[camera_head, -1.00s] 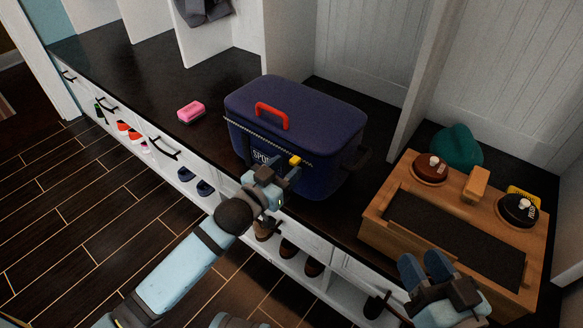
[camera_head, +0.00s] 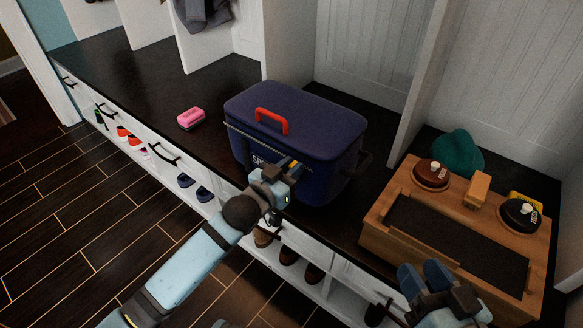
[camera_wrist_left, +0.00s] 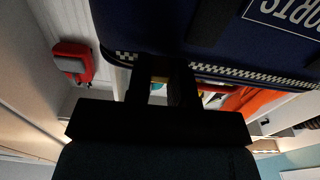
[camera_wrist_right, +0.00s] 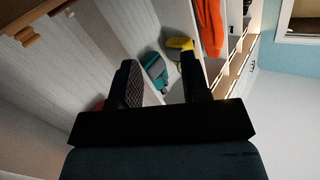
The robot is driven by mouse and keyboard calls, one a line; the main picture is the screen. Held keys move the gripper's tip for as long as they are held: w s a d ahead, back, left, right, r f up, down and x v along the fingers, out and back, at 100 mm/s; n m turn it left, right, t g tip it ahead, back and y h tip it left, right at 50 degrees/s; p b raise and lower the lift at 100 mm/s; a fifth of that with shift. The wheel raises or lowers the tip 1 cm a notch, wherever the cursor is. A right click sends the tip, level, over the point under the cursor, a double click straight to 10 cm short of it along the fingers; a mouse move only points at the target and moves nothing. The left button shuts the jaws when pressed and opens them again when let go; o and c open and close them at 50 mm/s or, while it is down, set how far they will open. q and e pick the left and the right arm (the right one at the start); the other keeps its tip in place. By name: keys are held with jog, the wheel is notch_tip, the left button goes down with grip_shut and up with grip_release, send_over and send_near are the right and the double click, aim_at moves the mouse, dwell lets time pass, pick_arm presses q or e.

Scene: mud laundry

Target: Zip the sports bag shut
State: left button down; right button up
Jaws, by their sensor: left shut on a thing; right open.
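The navy sports bag (camera_head: 300,112) stands upright on the dark bench, with a red handle (camera_head: 272,117) on its lid. A light zip line (camera_head: 240,138) runs along the front below the lid. My left gripper (camera_head: 290,169) is at the bag's front, near its right corner, shut on the yellow zip pull. A sliver of the pull (camera_wrist_left: 160,79) shows between the fingers in the left wrist view, beside the checkered zip band (camera_wrist_left: 230,71). My right gripper (camera_head: 425,273) is open and empty, in front of the wooden box.
A wooden shoe-care box (camera_head: 376,228) with two round brushes stands right of the bag. A teal item (camera_head: 457,151) lies behind it. A pink brush or sponge (camera_head: 191,118) lies left of the bag. A divider (camera_head: 412,90) rises behind. The bench at left is mostly clear.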

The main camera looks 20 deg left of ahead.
aim_at(228, 123)
pick_arm(q)
jog(key=w+a+p, duration=0.1)
jog(key=a, duration=0.2)
jog(key=w+a+p, duration=0.1)
jog(key=a+p, duration=0.1)
jog(key=a, duration=0.2)
jog(key=w+a+p, duration=0.2)
jog(key=a, duration=0.1)
jog(key=shift+a+r, duration=0.3)
jog(key=shift+a, duration=0.1)
jog(key=w+a, duration=0.1)
jog(key=a, duration=0.2)
jog(key=w+a+p, duration=0.1)
jog(key=a, duration=0.3)
jog(key=w+a, duration=0.2)
jog(key=a, duration=0.1)
jog(key=shift+a+f+p, duration=0.2)
jog(key=shift+a+p, duration=0.1)
jog(key=shift+w+a, duration=0.25)
jog(key=shift+a, duration=0.35)
pick_arm(e)
notch_tip(228, 123, up, 10)
jog(key=m+t, duration=0.1)
jog(key=t, duration=0.3)
jog(key=shift+s+d, duration=0.15)
jog(key=shift+d, duration=0.3)
jog(key=shift+f, duration=0.1)
pick_arm(q)
jog(key=c, duration=1)
grip_release()
